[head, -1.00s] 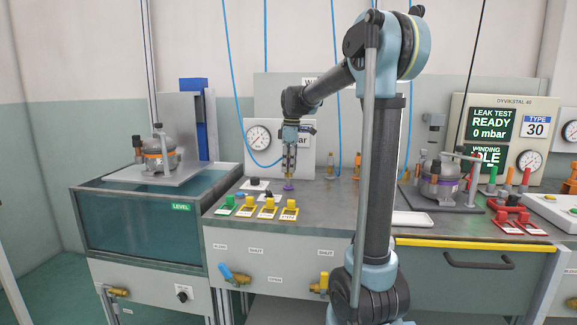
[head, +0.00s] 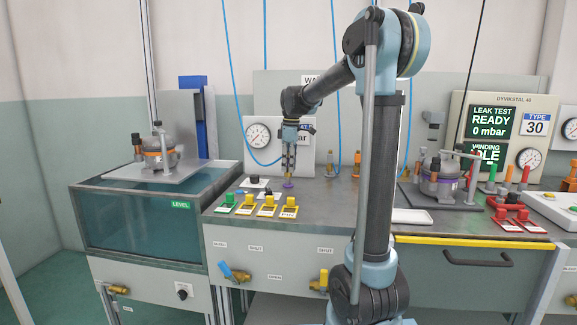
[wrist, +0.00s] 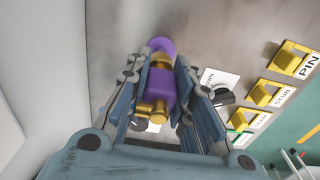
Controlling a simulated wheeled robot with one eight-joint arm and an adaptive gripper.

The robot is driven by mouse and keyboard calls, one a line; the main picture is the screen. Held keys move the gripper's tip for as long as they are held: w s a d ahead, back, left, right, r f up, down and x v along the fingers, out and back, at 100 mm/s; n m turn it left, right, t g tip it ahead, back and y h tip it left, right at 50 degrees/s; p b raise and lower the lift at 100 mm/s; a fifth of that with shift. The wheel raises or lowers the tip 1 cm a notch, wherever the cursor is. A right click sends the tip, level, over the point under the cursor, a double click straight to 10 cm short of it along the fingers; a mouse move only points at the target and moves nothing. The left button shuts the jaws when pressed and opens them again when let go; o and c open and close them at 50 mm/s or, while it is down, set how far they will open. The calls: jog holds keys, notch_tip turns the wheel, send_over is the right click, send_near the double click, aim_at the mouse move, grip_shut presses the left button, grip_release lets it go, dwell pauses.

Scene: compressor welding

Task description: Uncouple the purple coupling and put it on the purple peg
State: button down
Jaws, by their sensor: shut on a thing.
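The purple coupling (wrist: 161,88) has a purple body with brass fittings and sits between the fingers of my gripper (wrist: 161,66) in the wrist view. My gripper is shut on it. In the head view my gripper (head: 288,172) points straight down over the bench, behind the row of yellow and green switches. A round purple base (wrist: 160,44), seemingly that of the purple peg, shows just past the coupling; it also shows below my fingertips in the head view (head: 288,184). I cannot tell whether the coupling rests fully on the peg.
Yellow switches (head: 267,207) and a green one (head: 227,204) stand in front of my gripper. A pressure gauge (head: 258,136) is behind. Brass fittings (head: 329,170) stand to the right.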

jog(key=shift+f, duration=0.75)
jog(key=c, duration=1.3)
grip_release()
jog(key=r, duration=1.1)
jog(key=shift+d+r, duration=0.35)
jog(key=shift+r, duration=0.05)
